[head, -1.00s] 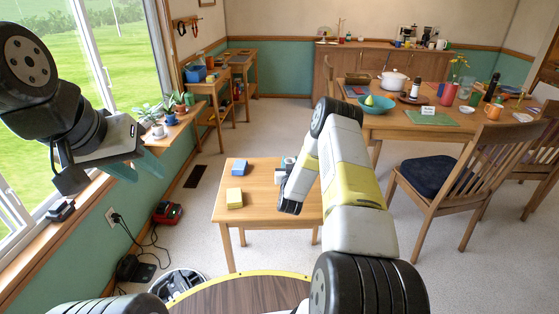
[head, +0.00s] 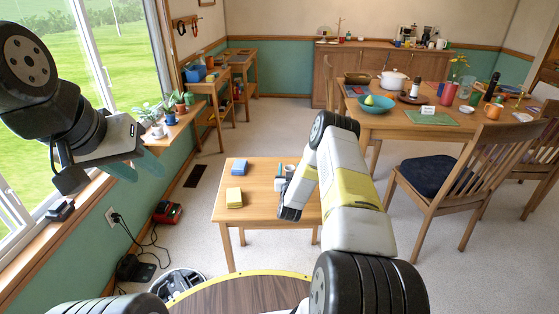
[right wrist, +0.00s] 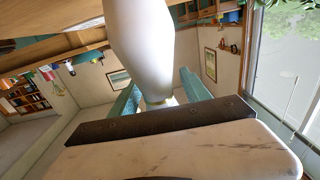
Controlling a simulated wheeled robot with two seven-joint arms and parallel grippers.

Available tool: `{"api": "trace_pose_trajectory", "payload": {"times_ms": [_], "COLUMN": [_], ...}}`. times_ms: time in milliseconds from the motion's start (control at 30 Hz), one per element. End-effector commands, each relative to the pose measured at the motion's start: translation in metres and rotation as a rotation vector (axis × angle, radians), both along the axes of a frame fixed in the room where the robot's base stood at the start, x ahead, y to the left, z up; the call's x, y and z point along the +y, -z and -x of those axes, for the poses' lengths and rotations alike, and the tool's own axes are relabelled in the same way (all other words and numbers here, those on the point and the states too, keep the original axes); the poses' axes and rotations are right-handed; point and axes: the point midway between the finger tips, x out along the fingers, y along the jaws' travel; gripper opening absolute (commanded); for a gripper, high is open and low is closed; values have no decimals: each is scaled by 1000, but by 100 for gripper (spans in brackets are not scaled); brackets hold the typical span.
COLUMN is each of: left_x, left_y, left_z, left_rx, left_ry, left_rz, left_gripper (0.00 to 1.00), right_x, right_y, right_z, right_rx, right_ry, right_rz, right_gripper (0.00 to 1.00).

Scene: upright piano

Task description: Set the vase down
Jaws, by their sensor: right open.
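The white vase (right wrist: 140,45) fills the upper middle of the right wrist view. Its narrow end lies between the two teal fingers of my right gripper (right wrist: 158,94), which are apart, with a visible gap on the right side. I cannot tell whether the vase's base touches a surface. In the head view my right arm hides most of that gripper and the vase, over the right part of the low wooden table (head: 255,212). My left gripper (head: 136,168) is open and empty, beside the window at the left.
A dining table (head: 400,127) with a teal bowl (head: 372,103) and other dishes stands behind, right. A chair (head: 450,175) stands at the right.

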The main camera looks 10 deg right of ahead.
Motion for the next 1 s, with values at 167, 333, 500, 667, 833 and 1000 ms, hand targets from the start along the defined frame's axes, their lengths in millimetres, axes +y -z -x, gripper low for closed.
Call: {"api": "trace_pose_trajectory", "payload": {"times_ms": [167, 333, 500, 667, 833, 1000], "left_x": [0, 0, 0, 0, 0, 0], "left_y": [0, 0, 0, 0, 0, 0], "left_z": [0, 0, 0, 0, 0, 0], "left_rx": [0, 0, 0, 0, 0, 0], "left_ry": [0, 0, 0, 0, 0, 0], "left_rz": [0, 0, 0, 0, 0, 0], "left_gripper": [36, 36, 36, 36, 36, 36], "right_x": [1, 8, 17, 24, 28, 30], "right_y": [-3, -2, -2, -2, -3, -25], "right_z": [3, 29, 67, 96, 112, 100], "right_rx": [1, 4, 5, 4, 1, 21], "right_ry": [-1, -3, -2, -1, -1, -27], "right_rz": [0, 0, -1, 0, 1, -10], "right_gripper": [55, 55, 55, 55, 55, 55]}}
